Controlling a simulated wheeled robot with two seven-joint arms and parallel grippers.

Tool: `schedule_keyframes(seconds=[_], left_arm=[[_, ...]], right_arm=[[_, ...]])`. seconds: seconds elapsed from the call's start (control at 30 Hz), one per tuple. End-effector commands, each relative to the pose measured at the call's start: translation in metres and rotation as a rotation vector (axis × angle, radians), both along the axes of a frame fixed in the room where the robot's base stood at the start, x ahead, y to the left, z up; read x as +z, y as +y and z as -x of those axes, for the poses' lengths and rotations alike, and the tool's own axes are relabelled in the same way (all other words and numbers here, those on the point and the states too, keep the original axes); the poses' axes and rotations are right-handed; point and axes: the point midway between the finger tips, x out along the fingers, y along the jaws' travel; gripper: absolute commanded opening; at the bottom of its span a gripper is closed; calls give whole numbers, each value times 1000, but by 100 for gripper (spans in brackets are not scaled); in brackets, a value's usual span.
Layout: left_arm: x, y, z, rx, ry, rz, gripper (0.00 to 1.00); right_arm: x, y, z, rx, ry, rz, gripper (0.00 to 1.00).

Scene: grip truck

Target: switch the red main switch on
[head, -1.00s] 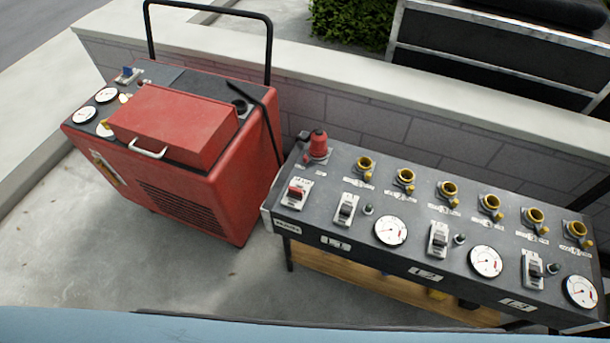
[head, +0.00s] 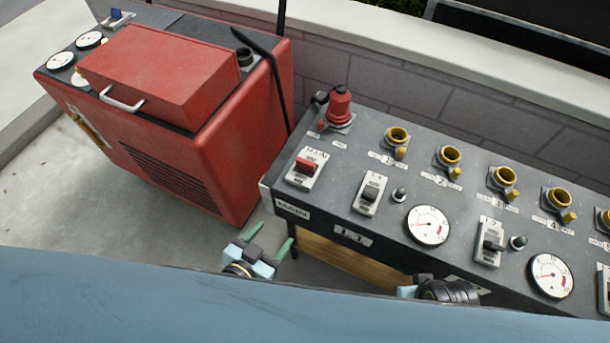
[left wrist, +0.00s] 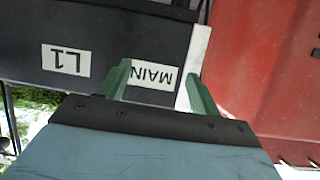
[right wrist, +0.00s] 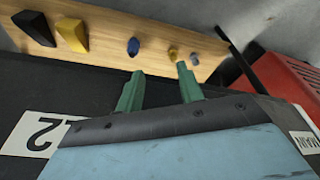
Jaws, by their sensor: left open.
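The red main switch (head: 306,165) sits in a pale plate at the left end of the dark panel's top (head: 340,200), above the MAIN label (head: 293,208). My left gripper (head: 268,237) is open and empty, in front of and below the panel's left corner. In the left wrist view its green fingers (left wrist: 158,85) are apart, with the MAIN label (left wrist: 150,76) behind them. My right gripper shows its fingers apart in the right wrist view (right wrist: 160,85), with nothing between them. In the head view only part of my right arm shows, low at the panel's front.
A red plug-like knob (head: 340,105), yellow sockets (head: 397,136), grey switches (head: 370,195) and dials (head: 428,225) share the panel. A wooden shelf (right wrist: 120,35) with small coloured items lies beneath. A wall runs behind.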

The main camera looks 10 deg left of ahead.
Motion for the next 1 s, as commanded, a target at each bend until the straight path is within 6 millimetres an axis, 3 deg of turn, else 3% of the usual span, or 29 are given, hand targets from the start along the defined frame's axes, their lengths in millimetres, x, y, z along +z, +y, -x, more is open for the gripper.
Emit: schedule_keyframes(seconds=[0.1, 0.3, 0.43, 0.67, 1.0], left_arm=[[29, -12, -13, 9, -137, 54, 64], [82, -19, -20, 35, -297, 123, 64], [104, -20, -20, 49, -353, 151, 64], [117, -22, -31, 60, -378, 163, 64], [117, -43, -94, 62, -376, 166, 64]], right_arm=[[19, 0, -6, -4, -29, -2, 37], [57, -2, -1, -8, -58, -2, 37], [74, -3, 6, -10, -66, -2, 37], [82, -4, 8, -10, -68, -2, 37], [67, -7, 2, -8, -59, 9, 37]])
